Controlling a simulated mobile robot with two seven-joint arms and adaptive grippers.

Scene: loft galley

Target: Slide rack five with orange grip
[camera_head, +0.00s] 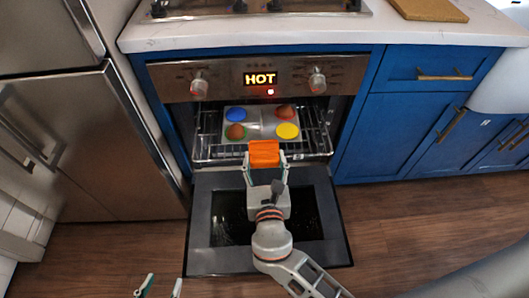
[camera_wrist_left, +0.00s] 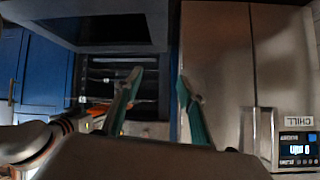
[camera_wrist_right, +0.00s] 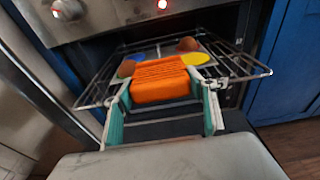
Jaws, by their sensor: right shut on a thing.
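The oven rack (camera_head: 208,152) is a wire rack in the open oven, partly slid out above the lowered door (camera_head: 202,240). It also shows in the right wrist view (camera_wrist_right: 95,92). My right gripper (camera_head: 265,160) is shut on the orange grip (camera_head: 264,153), a ribbed block at the rack's front, which fills the space between the fingers in the right wrist view (camera_wrist_right: 160,80). My left gripper (camera_head: 160,287) is open and empty, low at the bottom left of the head view. Its two fingers stand apart in the left wrist view (camera_wrist_left: 158,80).
A tray (camera_head: 262,117) with blue, yellow, red and green round spots and two brown round items lies on the rack. The oven display (camera_head: 260,78) reads HOT. A steel fridge (camera_head: 110,150) stands left, blue cabinets (camera_head: 410,120) right. Wood floor (camera_head: 400,220) is clear.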

